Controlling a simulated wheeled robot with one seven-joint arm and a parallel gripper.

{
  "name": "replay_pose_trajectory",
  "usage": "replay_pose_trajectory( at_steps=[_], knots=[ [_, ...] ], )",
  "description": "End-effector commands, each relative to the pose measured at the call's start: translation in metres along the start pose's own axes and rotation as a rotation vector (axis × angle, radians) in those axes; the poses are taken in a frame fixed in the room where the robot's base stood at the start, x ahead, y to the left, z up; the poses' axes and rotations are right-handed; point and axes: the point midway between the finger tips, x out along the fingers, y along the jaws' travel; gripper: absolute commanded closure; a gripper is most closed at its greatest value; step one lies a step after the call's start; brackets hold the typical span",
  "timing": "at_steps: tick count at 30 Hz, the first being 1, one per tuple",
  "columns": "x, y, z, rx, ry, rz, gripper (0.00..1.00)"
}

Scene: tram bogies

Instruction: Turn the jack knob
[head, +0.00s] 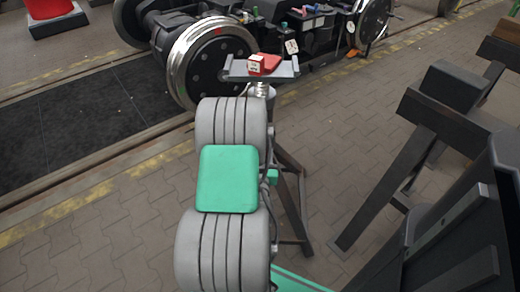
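A jack-like stand (289,69) is beyond my arm in the head view, with a flat grey top plate and a short column under it. Dark splayed legs (293,200) show to the right of my arm and seem to belong to this stand. My grey and green arm covers most of the stand's middle. I cannot make out the jack knob for certain. A small green part (272,176) shows at the right edge of my arm, but I cannot tell whether it is the knob or part of my arm. My gripper is not visible.
A small red and white box (256,65) and a red item lie on the top plate. Behind stands a tram bogie with a large steel wheel (208,64). Dark trestles (435,120) stand on the right. A dark floor panel (80,125) lies left; paving between is clear.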

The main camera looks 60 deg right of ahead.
Motion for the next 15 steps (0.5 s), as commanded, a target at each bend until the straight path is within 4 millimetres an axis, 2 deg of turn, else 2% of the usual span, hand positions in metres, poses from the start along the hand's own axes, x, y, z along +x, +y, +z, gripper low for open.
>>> replay_pose_trajectory(
  at_steps=[1,2,9,15],
  knots=[
    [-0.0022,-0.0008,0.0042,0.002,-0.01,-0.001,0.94],
    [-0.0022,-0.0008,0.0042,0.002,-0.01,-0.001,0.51],
    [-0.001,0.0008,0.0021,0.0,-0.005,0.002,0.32],
    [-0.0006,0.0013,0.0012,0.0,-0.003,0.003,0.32]
  ],
)
